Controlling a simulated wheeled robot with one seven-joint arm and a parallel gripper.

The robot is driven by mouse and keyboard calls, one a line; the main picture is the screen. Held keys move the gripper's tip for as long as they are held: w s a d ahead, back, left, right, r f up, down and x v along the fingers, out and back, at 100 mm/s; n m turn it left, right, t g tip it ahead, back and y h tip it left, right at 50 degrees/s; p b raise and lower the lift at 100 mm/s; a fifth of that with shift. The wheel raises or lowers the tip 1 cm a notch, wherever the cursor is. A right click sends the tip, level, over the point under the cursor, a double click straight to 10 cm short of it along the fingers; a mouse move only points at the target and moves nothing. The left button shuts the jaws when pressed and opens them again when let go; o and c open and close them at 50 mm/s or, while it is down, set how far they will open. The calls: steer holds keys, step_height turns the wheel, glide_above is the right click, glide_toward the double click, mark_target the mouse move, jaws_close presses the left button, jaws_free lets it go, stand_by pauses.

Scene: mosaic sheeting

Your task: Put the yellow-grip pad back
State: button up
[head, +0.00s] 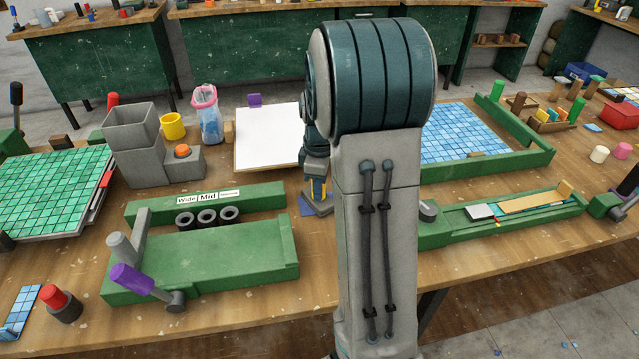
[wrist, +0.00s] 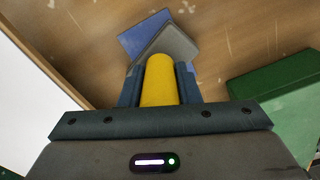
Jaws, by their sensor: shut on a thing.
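The yellow-grip pad has a yellow cylindrical grip (wrist: 158,82) and a flat grey plate (wrist: 171,44). My gripper (wrist: 160,92) is shut on the yellow grip, a finger on each side. In the head view my gripper (head: 317,186) is partly behind my arm, with the pad's grey plate (head: 320,208) just below it. A flat blue square (head: 305,206) lies on the bench; in the wrist view the blue square (wrist: 145,27) sticks out past the plate, turned relative to it. I cannot tell whether the plate touches the square.
A white board (head: 266,140) lies left of the gripper. A green long fixture (head: 455,236) stands to the right, a green frame with blue tiles (head: 465,130) behind it. Bare bench surrounds the blue square.

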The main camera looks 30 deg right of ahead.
steer(key=shift+f, duration=0.2)
steer(key=o, duration=1)
steer(key=shift+c, duration=0.2)
steer(key=shift+r, duration=0.1)
